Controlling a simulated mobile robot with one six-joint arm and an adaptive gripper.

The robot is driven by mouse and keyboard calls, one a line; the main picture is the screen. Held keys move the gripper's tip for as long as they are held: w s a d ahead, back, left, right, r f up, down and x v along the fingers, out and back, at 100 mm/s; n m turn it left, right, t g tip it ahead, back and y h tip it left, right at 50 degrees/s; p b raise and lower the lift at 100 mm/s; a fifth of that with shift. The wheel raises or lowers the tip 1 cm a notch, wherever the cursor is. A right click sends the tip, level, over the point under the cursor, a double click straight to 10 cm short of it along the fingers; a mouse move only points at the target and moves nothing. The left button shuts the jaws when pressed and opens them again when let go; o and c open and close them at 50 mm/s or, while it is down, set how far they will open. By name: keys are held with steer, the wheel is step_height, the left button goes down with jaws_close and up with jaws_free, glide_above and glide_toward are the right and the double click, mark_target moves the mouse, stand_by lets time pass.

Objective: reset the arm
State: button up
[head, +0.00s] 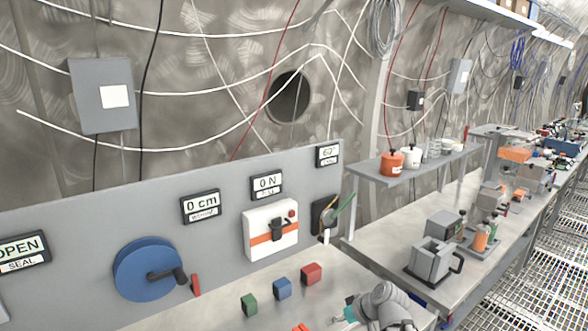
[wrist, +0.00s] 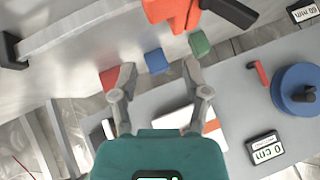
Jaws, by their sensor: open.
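My gripper (wrist: 158,68) shows in the wrist view with its two grey fingers spread apart and nothing between them. Its teal body covers the bottom middle of that view. A blue cube (wrist: 156,61) appears just beyond the gap between the fingertips. A red cube (wrist: 109,77) is partly behind the left finger, and a green cube (wrist: 199,43) lies to the upper right. In the head view the green (head: 249,304), blue (head: 282,288) and red (head: 311,273) cubes sit in a row on the bench. My grey arm shows at the lower right; the fingers are not clear there.
An orange object with a black handle (wrist: 175,12) tops the wrist view. A grey device (head: 434,262) stands right.

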steer(key=s+f+h, duration=0.1)
steer(key=s+d+f+m+g+h, duration=0.1)
steer(key=s+f+m+g+h, duration=0.1)
steer(key=s+f, duration=0.1)
steer(key=shift+s+d, duration=0.1)
steer(key=shift+d, duration=0.25)
steer(key=s+h, duration=0.1)
steer(key=s+d+f+m+g+h, duration=0.1)
steer(key=s+d+m+g+h, duration=0.1)
steer(key=shift+d+f+b, duration=0.2)
steer(key=shift+f+b, duration=0.1)
steer(key=shift+b, duration=0.05)
steer(key=shift+s+d+m+h, duration=0.4)
steer(key=shift+d+m+h, duration=0.1)
steer(key=shift+m+h, duration=0.15)
